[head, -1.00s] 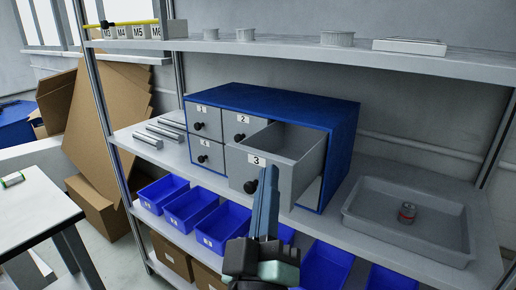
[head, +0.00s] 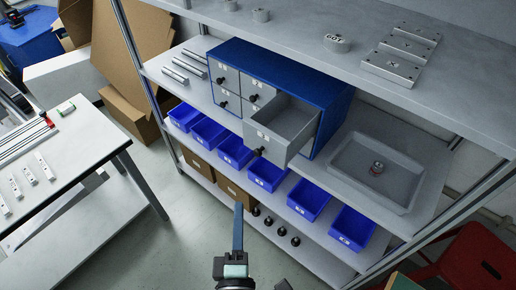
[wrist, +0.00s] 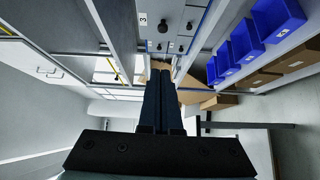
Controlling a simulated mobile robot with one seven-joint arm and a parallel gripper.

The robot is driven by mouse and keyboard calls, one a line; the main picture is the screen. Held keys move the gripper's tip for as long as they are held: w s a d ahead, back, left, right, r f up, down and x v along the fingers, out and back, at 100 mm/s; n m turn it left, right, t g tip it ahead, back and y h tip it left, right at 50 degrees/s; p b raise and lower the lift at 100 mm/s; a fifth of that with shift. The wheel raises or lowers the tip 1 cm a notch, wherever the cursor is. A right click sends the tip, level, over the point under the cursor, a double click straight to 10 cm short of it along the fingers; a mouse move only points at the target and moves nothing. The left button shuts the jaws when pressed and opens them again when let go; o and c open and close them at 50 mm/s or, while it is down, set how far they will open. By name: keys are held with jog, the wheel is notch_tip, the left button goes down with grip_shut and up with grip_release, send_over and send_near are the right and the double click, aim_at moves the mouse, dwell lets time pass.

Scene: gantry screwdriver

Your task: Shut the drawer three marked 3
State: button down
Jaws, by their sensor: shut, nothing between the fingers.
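Drawer three (head: 262,139), a grey drawer with a white label and a black knob (head: 261,151), stands pulled out of the blue cabinet (head: 337,106) on the middle shelf. Its empty inside shows from above. The label 3 and the black knob (wrist: 162,26) show at the top of the wrist view. My gripper (head: 238,207) is shut and empty, in front of the shelving and below the drawer in the head view. It appears apart from the drawer. In the wrist view the dark fingers (wrist: 162,68) lie together, pointing up the picture towards the knob area.
The cabinet's other drawers (head: 224,80) are shut. A grey tray (head: 407,205) with a small can (head: 377,167) stands to the right. Blue bins (head: 310,200) line the shelf below. A white table (head: 60,150) stands left, a red stool (head: 475,262) right. Open floor lies between table and shelving.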

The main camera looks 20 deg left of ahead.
jog(key=w+d+p+x, duration=0.1)
jog(key=d+p+x, duration=0.1)
jog(key=x, duration=1)
jog(key=shift+w+f+p, duration=0.2)
jog(key=shift+w+p, duration=0.05)
jog(key=shift+p, duration=0.65)
jog(key=shift+d, duration=0.15)
